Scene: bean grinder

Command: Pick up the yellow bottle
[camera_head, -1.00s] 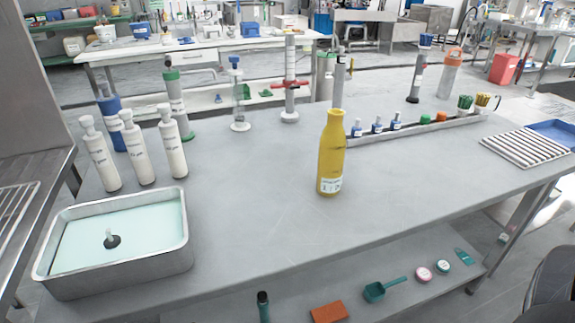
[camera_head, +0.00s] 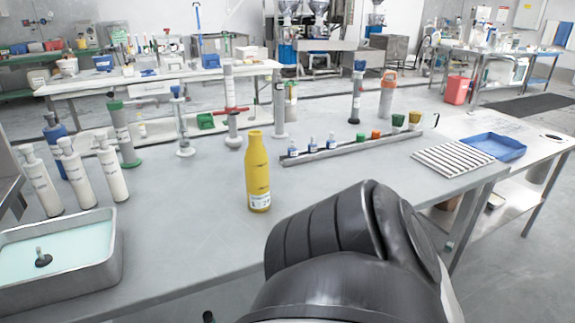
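The yellow bottle (camera_head: 257,172) stands upright on the grey table (camera_head: 190,232), left of the picture's middle, with a white label near its base. Nothing touches it. A dark, bulky part of my own arm fills the lower middle of the head view, in front of and to the right of the bottle. No gripper fingers of either arm are visible.
White bottles (camera_head: 75,175) and a metal tray of pale liquid (camera_head: 112,250) stand at the left. A rack with small bottles (camera_head: 325,150) lies behind the yellow bottle. A striped mat (camera_head: 452,158) and blue tray (camera_head: 493,146) are at the right. The table around the bottle is clear.

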